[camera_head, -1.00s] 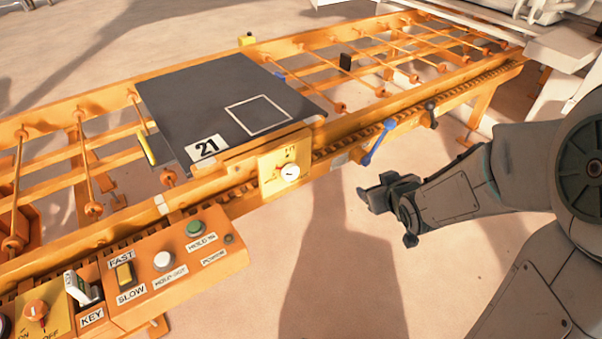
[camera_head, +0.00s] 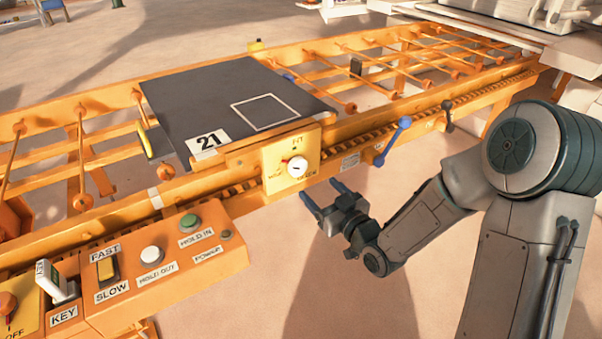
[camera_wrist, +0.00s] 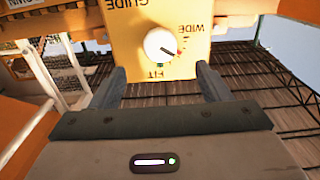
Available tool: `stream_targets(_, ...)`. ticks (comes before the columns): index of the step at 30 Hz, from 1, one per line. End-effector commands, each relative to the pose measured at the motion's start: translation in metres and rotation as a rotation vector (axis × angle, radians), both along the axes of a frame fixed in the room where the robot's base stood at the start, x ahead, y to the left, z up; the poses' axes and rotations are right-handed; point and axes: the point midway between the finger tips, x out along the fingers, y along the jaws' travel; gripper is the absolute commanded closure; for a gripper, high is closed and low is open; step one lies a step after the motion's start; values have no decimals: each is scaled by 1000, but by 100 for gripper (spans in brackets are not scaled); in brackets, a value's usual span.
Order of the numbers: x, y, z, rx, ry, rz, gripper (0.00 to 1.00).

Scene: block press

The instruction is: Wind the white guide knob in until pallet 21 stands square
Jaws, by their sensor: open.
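The white guide knob (camera_head: 297,167) sits on a yellow plate (camera_head: 273,160) on the conveyor's near rail. In the wrist view the knob (camera_wrist: 162,45) appears upside down, with its red mark between WIDE and FIT. The dark grey pallet 21 (camera_head: 205,95) lies on the rollers behind the plate; I cannot tell for sure whether it is square to the rails. My gripper (camera_head: 320,189) is open and empty, just below and right of the knob. In the wrist view its fingers (camera_wrist: 160,72) are either side of the knob's line, apparently short of it.
An orange control box (camera_head: 165,270) with green and white buttons, a FAST/SLOW switch and a key stands to the left. A blue-handled lever (camera_head: 392,140) and a black one (camera_head: 447,115) stick out from the rail to the right. The floor below my gripper is clear.

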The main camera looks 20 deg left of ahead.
Motion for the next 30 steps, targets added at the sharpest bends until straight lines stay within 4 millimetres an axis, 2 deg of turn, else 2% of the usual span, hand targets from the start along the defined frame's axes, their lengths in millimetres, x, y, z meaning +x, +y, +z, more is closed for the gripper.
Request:
stream_targets(6, 31, 38, -2, 1, 0, 1, 30)
stream_targets(12, 52, 61, -1, 1, 1, -1, 30)
stream_targets(18, 61, 72, 0, 0, 1, -1, 30)
stream_targets(27, 62, 73, 0, 0, 1, -1, 30)
stream_targets(30, 62, 73, 0, 0, 1, -2, 58)
